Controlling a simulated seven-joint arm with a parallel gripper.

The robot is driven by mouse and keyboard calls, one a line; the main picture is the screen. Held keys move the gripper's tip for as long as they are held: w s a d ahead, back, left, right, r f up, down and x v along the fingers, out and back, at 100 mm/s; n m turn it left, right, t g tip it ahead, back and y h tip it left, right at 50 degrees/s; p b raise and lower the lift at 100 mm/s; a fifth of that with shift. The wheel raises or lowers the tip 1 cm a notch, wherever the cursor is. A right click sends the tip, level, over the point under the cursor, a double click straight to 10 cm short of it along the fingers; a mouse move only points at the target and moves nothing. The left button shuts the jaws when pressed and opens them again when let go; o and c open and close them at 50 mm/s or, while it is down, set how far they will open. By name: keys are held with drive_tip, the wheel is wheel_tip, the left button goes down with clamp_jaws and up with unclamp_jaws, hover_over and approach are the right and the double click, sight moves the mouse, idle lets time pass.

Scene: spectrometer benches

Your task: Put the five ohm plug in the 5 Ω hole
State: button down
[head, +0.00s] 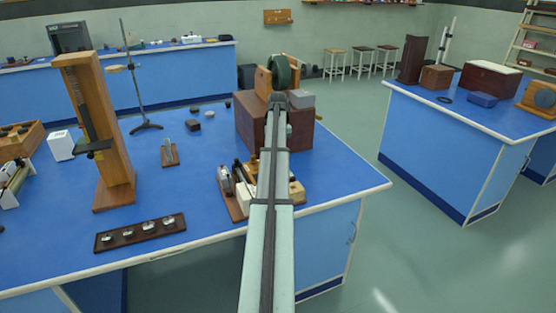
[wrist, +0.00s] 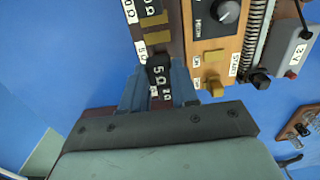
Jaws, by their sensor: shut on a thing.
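My gripper (wrist: 160,88) shows in the wrist view with its blue fingers shut on a black plug (wrist: 159,72) marked 5 Ω. The plug is at the near end of a narrow dark wooden strip (wrist: 174,20) with brass blocks. A white 5 Ω label (wrist: 140,49) lies just left of the plug. I cannot tell whether the plug is in a hole or above it; the fingers and plug hide that spot. Another black labelled plug (wrist: 149,8) stands farther up the strip. In the head view my arm hides the gripper and the plug.
Right of the strip is a wooden unit with a black knob (wrist: 224,12) and brass terminals (wrist: 215,55). A grey 3 V box (wrist: 295,48) stands farther right. In the head view, a tall wooden stand (head: 100,130) and a dark board (head: 140,232) are on the blue bench.

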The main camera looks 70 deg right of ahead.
drive_tip(key=shift+f, duration=1.9)
drive_tip(key=shift+f, duration=0.1)
drive_tip(key=c, duration=0.9)
unclamp_jaws()
drive_tip(key=shift+o, duration=0.2)
wheel_tip(320, 180, up, 12)
drive_tip(key=shift+r, duration=0.15)
